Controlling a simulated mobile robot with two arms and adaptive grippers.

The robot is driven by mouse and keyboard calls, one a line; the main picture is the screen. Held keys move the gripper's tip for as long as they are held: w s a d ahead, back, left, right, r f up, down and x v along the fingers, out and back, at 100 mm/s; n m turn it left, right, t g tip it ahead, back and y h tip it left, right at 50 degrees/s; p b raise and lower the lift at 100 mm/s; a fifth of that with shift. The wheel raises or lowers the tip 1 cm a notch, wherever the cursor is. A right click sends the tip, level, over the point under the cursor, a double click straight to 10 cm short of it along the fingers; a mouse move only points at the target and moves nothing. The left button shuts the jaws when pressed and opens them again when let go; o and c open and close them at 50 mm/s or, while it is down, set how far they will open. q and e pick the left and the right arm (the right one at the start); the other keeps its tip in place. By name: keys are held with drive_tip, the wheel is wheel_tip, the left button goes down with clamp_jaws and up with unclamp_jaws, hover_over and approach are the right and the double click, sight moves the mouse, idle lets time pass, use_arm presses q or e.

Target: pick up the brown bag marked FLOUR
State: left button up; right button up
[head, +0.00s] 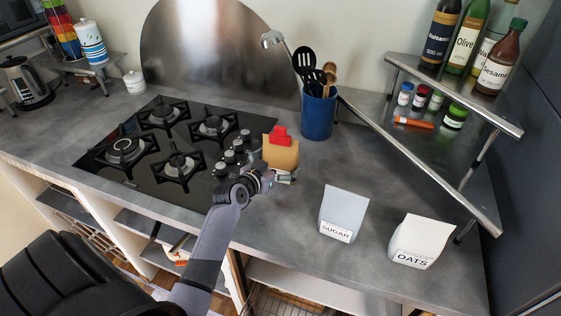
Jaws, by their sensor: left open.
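A tan-brown paper bag (281,155) stands on the counter just right of the gas hob, with a red piece at its top. No label shows on the part in view; its lower front is hidden behind my left gripper. My left gripper (283,177) is open at the near side of this bag, low by its base. I cannot tell whether its fingers are touching the bag or are around it. My right gripper is not in view.
A white SUGAR bag (345,212) and a white OATS bag (422,240) stand to the right. A blue utensil pot (318,115) is behind the brown bag. The black hob (140,150) is left. A raised metal shelf (450,100) with bottles fills the back right.

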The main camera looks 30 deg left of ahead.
use_arm(q)
drive_tip(key=shift+w+f, duration=0.25)
drive_tip(key=shift+w, duration=0.4)
drive_tip(key=c, duration=1.5)
drive_tip(key=shift+r, duration=0.15)
